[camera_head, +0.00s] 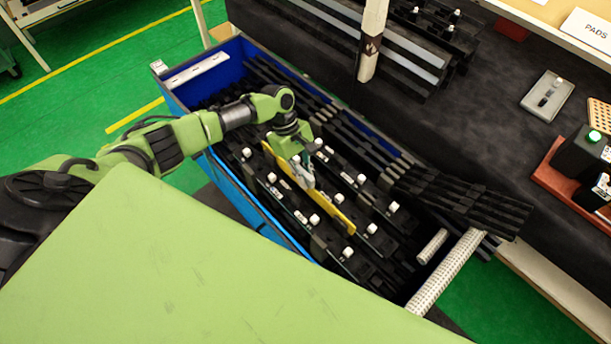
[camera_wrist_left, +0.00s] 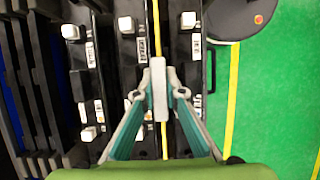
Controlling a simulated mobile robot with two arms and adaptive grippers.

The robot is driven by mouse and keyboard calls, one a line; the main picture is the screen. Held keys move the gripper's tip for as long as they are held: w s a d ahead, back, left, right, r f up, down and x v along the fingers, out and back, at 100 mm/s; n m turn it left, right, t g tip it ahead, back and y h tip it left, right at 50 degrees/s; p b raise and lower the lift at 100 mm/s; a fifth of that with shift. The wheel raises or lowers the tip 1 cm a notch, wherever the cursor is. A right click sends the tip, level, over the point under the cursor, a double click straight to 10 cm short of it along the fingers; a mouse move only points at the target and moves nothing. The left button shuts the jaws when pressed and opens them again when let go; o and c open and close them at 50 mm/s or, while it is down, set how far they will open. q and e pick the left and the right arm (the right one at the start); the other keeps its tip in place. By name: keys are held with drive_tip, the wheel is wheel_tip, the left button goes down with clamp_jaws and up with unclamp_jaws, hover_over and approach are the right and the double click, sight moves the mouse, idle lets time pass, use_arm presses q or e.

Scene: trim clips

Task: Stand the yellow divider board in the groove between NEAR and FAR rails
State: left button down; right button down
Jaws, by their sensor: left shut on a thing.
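The yellow divider board (camera_head: 333,212) is a long thin board on edge among the black rails in the blue bin. In the left wrist view the board (camera_wrist_left: 157,30) shows as a thin yellow line running between two black rails. My left gripper (camera_head: 306,172) is shut on the board near its middle; its fingers also show in the left wrist view (camera_wrist_left: 159,92). The rails (camera_head: 290,205) carry white blocks and small labels. The labels are too small to read, so I cannot tell NEAR from FAR. The board's lower edge is hidden, so I cannot tell whether it is seated.
The blue bin (camera_head: 240,190) surrounds the rails. A stack of black strips (camera_head: 455,195) lies across its right side, near a white perforated tube (camera_head: 448,272). A wooden post (camera_head: 371,40) stands behind. A green panel (camera_head: 170,270) fills the front left.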

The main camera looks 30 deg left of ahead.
use_arm(q)
drive_tip(key=shift+f+b, duration=0.45)
drive_tip(key=shift+f, duration=0.45)
drive_tip(key=c, duration=2)
unclamp_jaws()
drive_tip(key=shift+w+a+r, duration=0.1)
drive_tip(key=shift+r, duration=0.2)
drive_tip(key=v, duration=1.1)
drive_tip(key=shift+r, duration=0.15)
